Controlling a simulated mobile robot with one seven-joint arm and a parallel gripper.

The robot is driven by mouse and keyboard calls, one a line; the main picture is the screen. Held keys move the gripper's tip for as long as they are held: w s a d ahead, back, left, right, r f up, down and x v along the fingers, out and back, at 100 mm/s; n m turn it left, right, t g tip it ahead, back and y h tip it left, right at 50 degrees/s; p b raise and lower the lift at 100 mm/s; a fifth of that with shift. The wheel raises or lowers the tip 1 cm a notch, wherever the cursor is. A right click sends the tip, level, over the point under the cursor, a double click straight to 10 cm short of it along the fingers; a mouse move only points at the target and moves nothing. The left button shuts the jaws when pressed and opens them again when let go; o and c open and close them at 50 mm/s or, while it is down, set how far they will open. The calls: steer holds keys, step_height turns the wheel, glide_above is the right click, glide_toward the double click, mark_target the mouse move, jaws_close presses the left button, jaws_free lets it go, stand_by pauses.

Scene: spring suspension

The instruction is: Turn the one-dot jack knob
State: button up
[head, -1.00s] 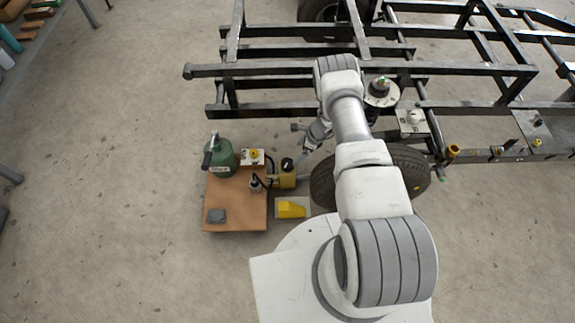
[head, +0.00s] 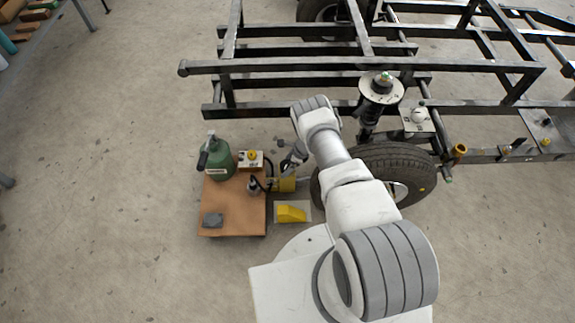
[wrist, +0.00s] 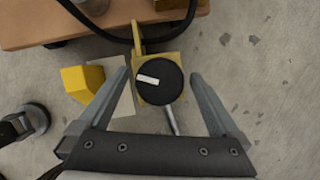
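The yellow jack (head: 286,185) sits low on the floor at the right edge of a wooden board. In the wrist view its round black knob (wrist: 158,83) has a white bar mark, tilted slightly. I cannot make out any dot on it. My gripper (wrist: 160,77) is open, with one finger to each side of the knob and a gap on both sides; the height between them is hard to judge.
A yellow wedge (head: 291,213) lies in front of the jack. A tire (head: 385,160) and black frame (head: 300,68) stand right and behind.

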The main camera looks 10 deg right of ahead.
steer(key=c, duration=1.4)
steer(key=shift+o, duration=0.2)
steer(key=shift+m, duration=0.4)
steer(key=shift+m+t+h, duration=0.3)
steer(key=shift+m+t, duration=0.1)
steer(key=shift+m, duration=0.6)
steer(key=m+p, duration=0.2)
steer(key=shift+s+r+m+t+h, duration=0.15)
steer(key=shift+r+m+t+h, duration=0.15)
steer(key=shift+t+h, duration=0.1)
steer(key=m+p, duration=0.2)
steer(key=p, duration=0.1)
steer(key=shift+h, duration=0.3)
steer(key=shift+a+f+m+h+p, duration=0.1)
steer(key=shift+f+m+h+p, duration=0.15)
steer(key=shift+m+p, duration=0.65)
steer(key=shift+t+p, duration=0.4)
steer(key=shift+p, duration=0.1)
